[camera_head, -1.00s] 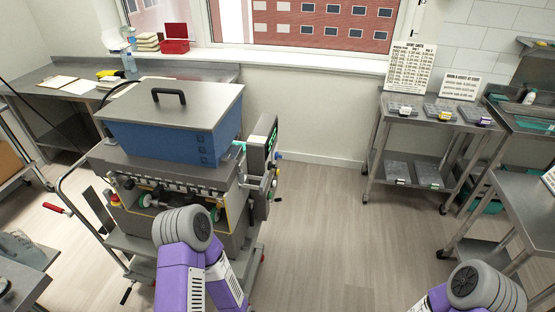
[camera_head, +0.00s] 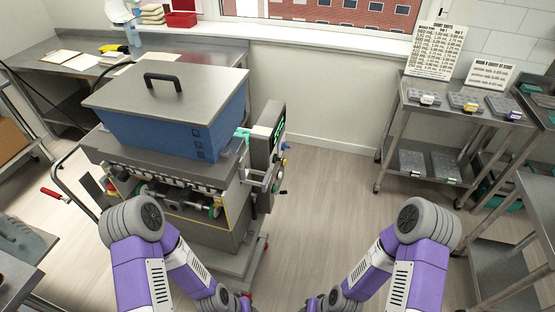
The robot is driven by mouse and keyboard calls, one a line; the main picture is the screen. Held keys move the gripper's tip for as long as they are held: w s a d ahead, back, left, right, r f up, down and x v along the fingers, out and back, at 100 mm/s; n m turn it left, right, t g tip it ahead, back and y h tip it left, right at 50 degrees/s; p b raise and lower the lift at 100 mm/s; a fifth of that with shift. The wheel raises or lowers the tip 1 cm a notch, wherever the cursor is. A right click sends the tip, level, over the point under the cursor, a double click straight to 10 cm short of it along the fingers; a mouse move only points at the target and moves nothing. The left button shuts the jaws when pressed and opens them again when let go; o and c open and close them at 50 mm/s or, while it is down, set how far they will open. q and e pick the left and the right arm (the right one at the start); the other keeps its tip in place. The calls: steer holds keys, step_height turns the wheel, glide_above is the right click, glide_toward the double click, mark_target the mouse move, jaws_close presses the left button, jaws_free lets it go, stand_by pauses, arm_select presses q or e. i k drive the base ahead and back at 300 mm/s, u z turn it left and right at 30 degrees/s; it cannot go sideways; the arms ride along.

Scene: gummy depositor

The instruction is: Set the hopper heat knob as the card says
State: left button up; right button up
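The depositor machine stands left of centre, with a blue hopper (camera_head: 168,138) under a grey lid with a black handle. A dark control panel (camera_head: 268,137) with a green display is on its right side, seen at a steep angle. Small coloured controls (camera_head: 280,162) show at the panel's edge; I cannot tell which is the heat knob or how it is set. A white card-like sheet (camera_head: 262,131) is by the panel, its text unreadable. Two large printed cards (camera_head: 435,50) and (camera_head: 490,73) stand on the right cart. My arms reach down to the bottom edge; neither gripper shows.
A steel cart (camera_head: 447,110) at right holds several moulds with coloured tags on its two shelves. A steel bench (camera_head: 200,50) runs along the back left. The floor (camera_head: 325,190) between machine and cart is clear.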

mark_target(275, 158)
steer(key=k, duration=0.35)
steer(key=u, duration=0.7)
steer(key=i, duration=1.25)
steer(key=z, duration=0.15)
